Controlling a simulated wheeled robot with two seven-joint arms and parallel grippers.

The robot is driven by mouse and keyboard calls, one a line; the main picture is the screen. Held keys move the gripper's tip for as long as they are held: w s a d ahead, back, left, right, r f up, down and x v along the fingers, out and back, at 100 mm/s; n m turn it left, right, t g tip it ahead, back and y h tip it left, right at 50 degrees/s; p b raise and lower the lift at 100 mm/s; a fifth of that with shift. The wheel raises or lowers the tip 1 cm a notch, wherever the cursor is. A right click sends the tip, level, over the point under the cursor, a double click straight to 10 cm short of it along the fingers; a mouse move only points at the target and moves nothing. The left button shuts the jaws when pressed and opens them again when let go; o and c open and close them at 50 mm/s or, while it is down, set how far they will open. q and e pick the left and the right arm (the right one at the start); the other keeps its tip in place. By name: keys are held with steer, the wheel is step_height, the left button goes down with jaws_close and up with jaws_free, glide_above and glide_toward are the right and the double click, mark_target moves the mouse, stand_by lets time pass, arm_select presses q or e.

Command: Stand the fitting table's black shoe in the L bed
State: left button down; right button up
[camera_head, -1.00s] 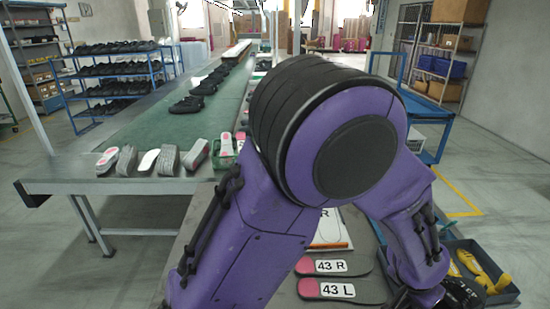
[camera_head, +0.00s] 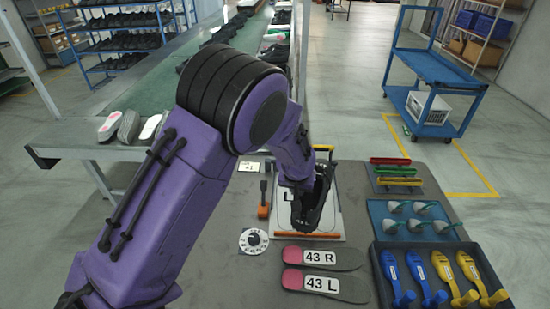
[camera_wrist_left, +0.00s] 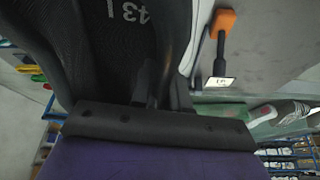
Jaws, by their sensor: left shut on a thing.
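My left gripper (camera_head: 310,178) is shut on the black shoe (camera_head: 312,208). In the head view it holds the shoe over the white bed board (camera_head: 338,190) on the grey fitting table. A letter L shows partly at the board's left, beside the shoe; the rest of the board's markings are hidden. The shoe looks tilted, and I cannot tell whether it touches the board. In the left wrist view the dark shoe (camera_wrist_left: 95,45) fills the upper left, with 43 and part of an L on it. My right gripper is not in view.
Two insoles, 43 R (camera_head: 322,257) and 43 L (camera_head: 325,286), lie in front of the board. An orange-handled tool (camera_head: 263,208) and a round dial card (camera_head: 253,241) lie left. A tray with blue and yellow shoe trees (camera_head: 380,280) stands right.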

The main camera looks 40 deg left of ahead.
arm_select(q)
steer(key=w+a+n+p, duration=0.3)
steer(key=w+a+p, duration=0.1)
steer(key=a, duration=0.6)
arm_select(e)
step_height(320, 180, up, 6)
arm_select(q)
steer(key=shift+y, duration=0.5)
step_height(320, 180, down, 9)
steer(key=b, duration=0.8)
steer(key=shift+s+d+f, duration=0.1)
steer(key=shift+s+d, duration=0.05)
steer(key=shift+f+b, duration=0.85)
steer(key=shift+f, duration=0.75)
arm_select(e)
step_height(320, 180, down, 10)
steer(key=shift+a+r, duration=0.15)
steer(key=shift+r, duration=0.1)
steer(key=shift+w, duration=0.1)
arm_select(q)
steer(key=c, duration=1.1)
jaws_free()
steer(key=shift+o, duration=0.2)
steer(key=shift+g, duration=0.3)
